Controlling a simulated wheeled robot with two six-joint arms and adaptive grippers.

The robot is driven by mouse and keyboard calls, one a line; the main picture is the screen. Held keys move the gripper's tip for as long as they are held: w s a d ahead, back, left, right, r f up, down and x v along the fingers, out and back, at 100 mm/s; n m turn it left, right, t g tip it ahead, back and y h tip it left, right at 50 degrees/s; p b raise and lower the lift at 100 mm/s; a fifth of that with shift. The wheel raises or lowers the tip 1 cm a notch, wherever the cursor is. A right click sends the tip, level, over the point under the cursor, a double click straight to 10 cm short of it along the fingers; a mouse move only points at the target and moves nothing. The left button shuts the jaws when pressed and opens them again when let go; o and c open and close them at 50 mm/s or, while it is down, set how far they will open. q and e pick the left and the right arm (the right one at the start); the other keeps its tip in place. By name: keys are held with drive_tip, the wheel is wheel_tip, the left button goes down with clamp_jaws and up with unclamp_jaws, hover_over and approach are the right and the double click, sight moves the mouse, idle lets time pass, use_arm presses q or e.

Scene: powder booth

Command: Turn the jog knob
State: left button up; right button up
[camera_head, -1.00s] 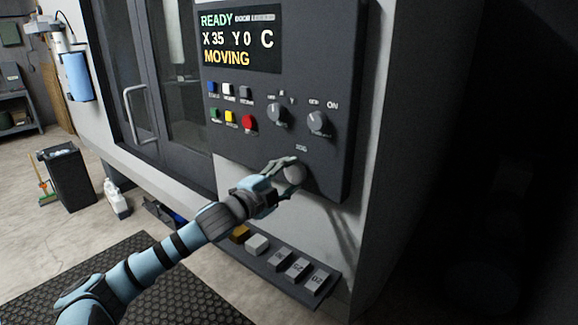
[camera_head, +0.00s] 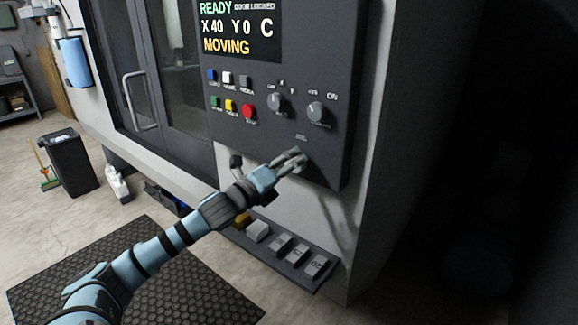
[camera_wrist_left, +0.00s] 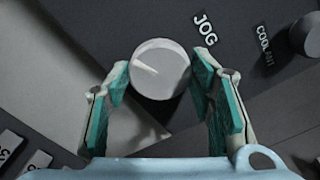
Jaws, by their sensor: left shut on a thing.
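The jog knob (camera_wrist_left: 160,70) is a round light-grey knob with a white pointer line, next to the JOG label (camera_wrist_left: 204,30) in the left wrist view. My left gripper (camera_wrist_left: 160,85) has one finger on each side of it and is shut on it. In the head view my left gripper (camera_head: 291,161) is at the lower part of the dark control panel (camera_head: 330,60), and it mostly hides the knob. The display (camera_head: 240,28) reads READY, DOOR LOCKED, X 40, Y 0, C and MOVING. My right gripper is not in view.
Two grey knobs (camera_head: 317,112) and several coloured buttons, including a red one (camera_head: 248,111), sit above the gripper. A shelf with labelled blocks (camera_head: 318,266) lies below. A door with a handle (camera_head: 140,100) is at left. A black bin (camera_head: 68,160) stands on the floor.

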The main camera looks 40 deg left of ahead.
use_arm(q)
drive_tip(key=shift+r+m, duration=0.1)
drive_tip(key=shift+m, duration=0.9)
drive_tip(key=o, duration=1.2)
drive_tip(key=shift+c, duration=0.2)
